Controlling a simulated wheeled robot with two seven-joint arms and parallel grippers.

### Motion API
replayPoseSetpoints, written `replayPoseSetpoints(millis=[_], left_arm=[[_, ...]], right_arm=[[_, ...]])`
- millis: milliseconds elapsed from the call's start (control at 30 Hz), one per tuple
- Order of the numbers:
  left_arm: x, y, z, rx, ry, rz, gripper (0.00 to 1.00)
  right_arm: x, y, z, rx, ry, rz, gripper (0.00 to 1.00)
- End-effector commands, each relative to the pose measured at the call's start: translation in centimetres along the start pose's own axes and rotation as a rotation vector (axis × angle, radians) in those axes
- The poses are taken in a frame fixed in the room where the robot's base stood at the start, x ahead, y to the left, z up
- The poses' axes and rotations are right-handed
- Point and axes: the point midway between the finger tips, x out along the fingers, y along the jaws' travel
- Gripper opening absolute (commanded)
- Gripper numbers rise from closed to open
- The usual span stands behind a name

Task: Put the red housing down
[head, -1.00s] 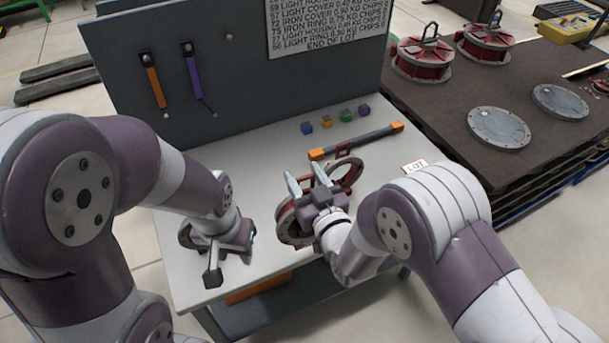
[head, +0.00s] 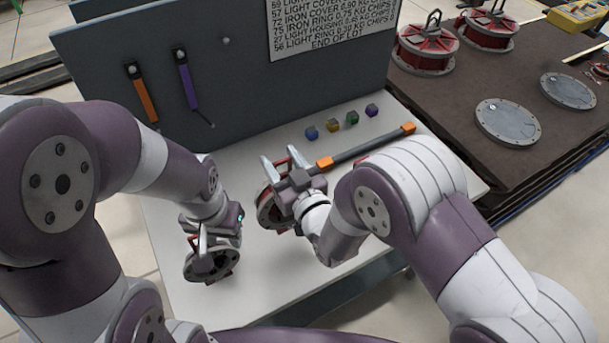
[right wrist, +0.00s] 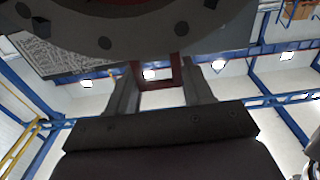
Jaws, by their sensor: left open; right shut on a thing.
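The red housing (head: 268,207), with a grey flange, is in my right gripper (head: 283,163) over the middle-left of the table. The gripper and arm hide much of it. In the right wrist view the red frame (right wrist: 162,75) is between the two fingers, with the grey flange (right wrist: 130,30) above. I cannot tell whether the housing touches the table. My left gripper (head: 203,242) is open, at a second grey-flanged part (head: 212,266) with a little red, near the table's left front. I cannot tell whether they touch.
The light table (head: 185,300) has an upright panel (head: 240,85) with orange and purple tools behind. Several small coloured blocks (head: 333,125) and an orange-ended bar (head: 365,146) lie at the back right. A brown-topped stand (head: 440,95) holds red housings (head: 427,50) and grey covers (head: 508,120).

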Motion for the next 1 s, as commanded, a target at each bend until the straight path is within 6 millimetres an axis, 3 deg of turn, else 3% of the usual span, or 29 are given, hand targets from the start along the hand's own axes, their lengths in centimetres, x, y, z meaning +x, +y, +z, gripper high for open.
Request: replayPoseSetpoints(millis=[67, 200, 633, 1000], left_arm=[[-0.2, 0.0, 0.0, 0.0, 0.0, 0.0, 0.4], [-0.5, 0.0, 0.0, 0.0, 0.0, 0.0, 0.4], [-1.0, 0.0, -0.1, 0.0, 0.0, 0.0, 0.4], [-0.8, 0.0, -0.1, 0.0, 0.0, 0.0, 0.4]], right_arm=[[0.1, 0.0, 0.3, 0.0, 0.008, 0.0, 0.0], [0.0, -0.1, 3.0, 0.0, 0.004, 0.0, 0.0], [-0.1, -0.2, 9.0, 0.0, 0.007, 0.0, 0.0], [-0.1, -0.2, 9.8, 0.0, 0.01, 0.0, 0.0]])
